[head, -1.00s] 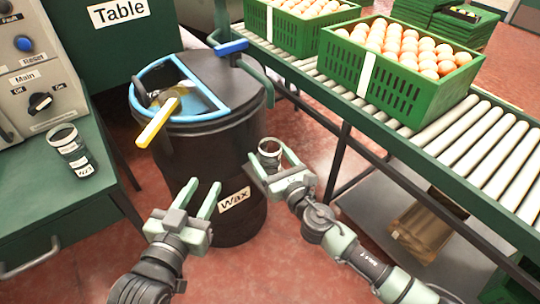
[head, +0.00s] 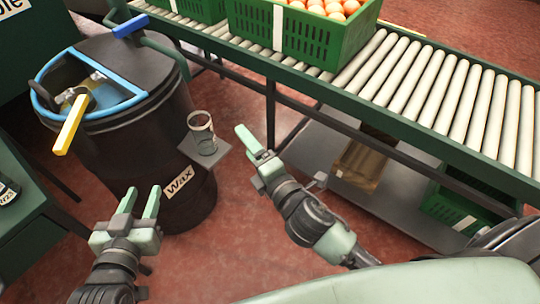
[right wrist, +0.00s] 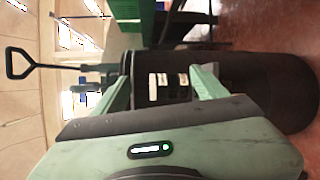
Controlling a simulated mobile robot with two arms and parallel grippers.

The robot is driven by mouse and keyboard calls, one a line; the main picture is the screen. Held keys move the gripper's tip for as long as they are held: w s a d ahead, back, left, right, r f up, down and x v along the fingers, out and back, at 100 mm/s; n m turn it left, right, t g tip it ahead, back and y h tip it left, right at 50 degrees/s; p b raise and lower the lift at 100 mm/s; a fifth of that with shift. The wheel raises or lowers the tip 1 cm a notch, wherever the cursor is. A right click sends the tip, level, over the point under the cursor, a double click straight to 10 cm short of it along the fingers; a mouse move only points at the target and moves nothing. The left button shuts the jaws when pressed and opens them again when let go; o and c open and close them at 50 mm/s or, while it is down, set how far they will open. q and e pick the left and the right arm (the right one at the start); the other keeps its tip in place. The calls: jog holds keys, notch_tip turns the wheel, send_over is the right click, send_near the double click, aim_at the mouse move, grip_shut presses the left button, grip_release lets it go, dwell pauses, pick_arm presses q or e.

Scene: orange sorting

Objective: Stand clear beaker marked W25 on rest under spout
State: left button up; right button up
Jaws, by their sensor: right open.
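A clear beaker (head: 202,134) stands upright on the small grey rest (head: 213,156) at the right side of the dark drum. Its marking cannot be read, and the spout cannot be made out. My right gripper (head: 256,147) is open and empty, to the right of the beaker and apart from it. In the right wrist view its spread fingers (right wrist: 163,85) face the drum, with pale labels between them in the picture. My left gripper (head: 139,204) is open and empty in front of the drum.
The drum (head: 125,150) has a "Wax" label, a blue-rimmed lid and a yellow-handled tool (head: 70,124). Another labelled container (head: 8,190) is cut off on the green table at left. A roller conveyor (head: 425,88) carries an orange-filled crate (head: 300,37).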

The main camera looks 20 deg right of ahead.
jog(key=s+d+r+m+g, duration=0.1)
jog(key=s+d+m, duration=0.4)
jog(key=m, duration=1.5)
jog(key=shift+s+g+h, duration=0.4)
jog(key=shift+s+g, duration=0.4)
